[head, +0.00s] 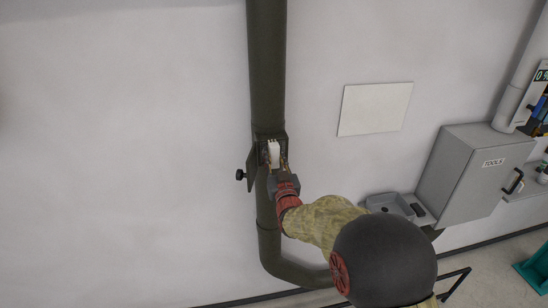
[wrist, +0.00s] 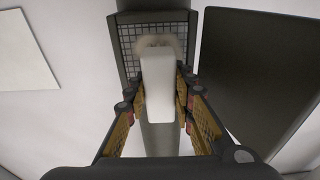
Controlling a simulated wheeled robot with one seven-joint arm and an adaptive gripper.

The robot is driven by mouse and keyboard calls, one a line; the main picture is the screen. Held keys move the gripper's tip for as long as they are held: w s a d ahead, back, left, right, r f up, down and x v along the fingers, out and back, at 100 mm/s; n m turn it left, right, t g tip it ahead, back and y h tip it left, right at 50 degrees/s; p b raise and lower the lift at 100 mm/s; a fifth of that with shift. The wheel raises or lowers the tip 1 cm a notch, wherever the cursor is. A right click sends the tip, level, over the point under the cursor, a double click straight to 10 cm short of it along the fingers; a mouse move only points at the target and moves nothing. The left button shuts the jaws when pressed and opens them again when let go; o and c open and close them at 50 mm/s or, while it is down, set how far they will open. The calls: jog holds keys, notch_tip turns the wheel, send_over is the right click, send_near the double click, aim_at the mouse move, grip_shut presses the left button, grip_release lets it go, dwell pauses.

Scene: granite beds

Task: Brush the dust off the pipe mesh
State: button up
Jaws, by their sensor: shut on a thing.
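The dark green pipe (head: 266,70) runs down the pale wall in the head view. Its open hatch shows the mesh (wrist: 126,38), a grid in a dark frame. My gripper (head: 276,167) is at this opening, with its fingers on both sides of a white brush (wrist: 158,88). The gripper is shut on the brush. The brush also shows in the head view (head: 273,150). Its tan bristle end overlaps the mesh in the wrist view; whether it touches is unclear. A tan smudge surrounds that end, and I cannot tell dust from bristles. The brush hides the middle of the mesh.
The hatch door (head: 252,170) with its black knob (head: 240,175) stands open beside the mesh. It looks large and dark in the wrist view (wrist: 262,65). A white panel (head: 375,108), a grey tools cabinet (head: 475,175) and a grey tray (head: 389,203) are to the right.

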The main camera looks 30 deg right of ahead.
jog(key=shift+w+d, duration=0.1)
jog(key=shift+w, duration=0.35)
jog(key=shift+d+b, duration=0.1)
jog(key=shift+b, duration=0.2)
jog(key=shift+b, duration=4.35)
